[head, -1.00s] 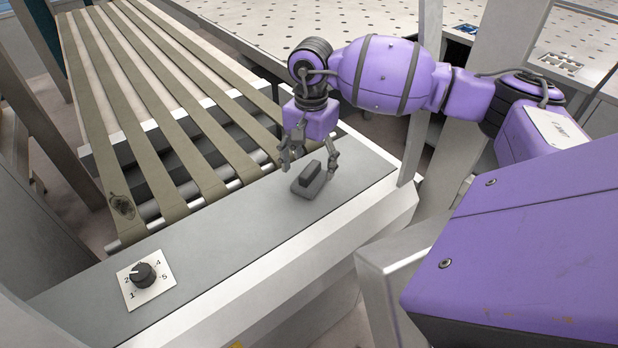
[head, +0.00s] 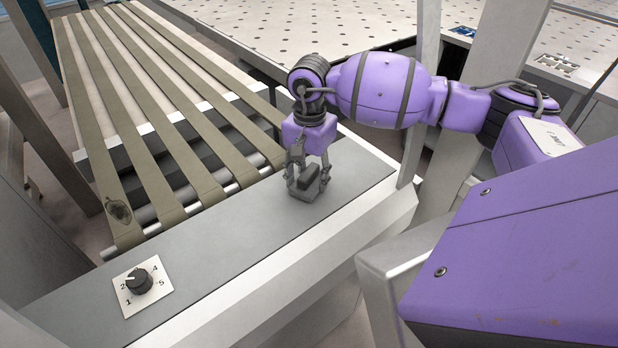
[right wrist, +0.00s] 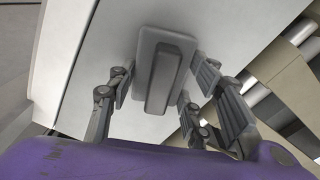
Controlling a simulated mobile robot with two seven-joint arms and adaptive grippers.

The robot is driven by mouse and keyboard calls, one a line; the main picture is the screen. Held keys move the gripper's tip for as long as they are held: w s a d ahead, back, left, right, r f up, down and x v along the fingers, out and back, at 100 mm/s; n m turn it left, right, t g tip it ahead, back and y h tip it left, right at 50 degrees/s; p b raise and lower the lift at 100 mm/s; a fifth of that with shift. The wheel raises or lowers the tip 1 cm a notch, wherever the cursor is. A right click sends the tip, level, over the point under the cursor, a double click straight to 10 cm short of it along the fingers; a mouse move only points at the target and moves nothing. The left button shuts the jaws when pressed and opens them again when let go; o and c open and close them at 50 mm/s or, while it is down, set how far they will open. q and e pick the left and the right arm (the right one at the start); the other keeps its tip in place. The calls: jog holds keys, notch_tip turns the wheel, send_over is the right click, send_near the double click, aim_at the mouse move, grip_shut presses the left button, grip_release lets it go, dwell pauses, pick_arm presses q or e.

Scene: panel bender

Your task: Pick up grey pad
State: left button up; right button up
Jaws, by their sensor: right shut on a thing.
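The grey pad (head: 304,193) is a small flat block with a darker raised grip bar on top. It sits on the grey top of the machine ledge beside the belts. My left gripper does not show.
A conveyor with several olive belts (head: 160,130) runs beside the ledge (head: 225,240). A rotary dial on a white plate (head: 143,285) is at the ledge's near end. A perforated table (head: 290,25) is behind. The ledge between dial and pad is clear.

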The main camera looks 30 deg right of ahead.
aim_at(310, 170)
jog(key=shift+r, duration=0.15)
jog(key=shift+r, duration=0.25)
notch_tip(310, 170, up, 2)
jog(key=shift+r, duration=0.1)
jog(key=s+a+r+b, duration=0.1)
jog(key=s+a+r, duration=0.6)
jog(key=s+r, duration=0.3)
jog(key=shift+s+a, duration=0.15)
jog(key=shift+s, duration=0.8)
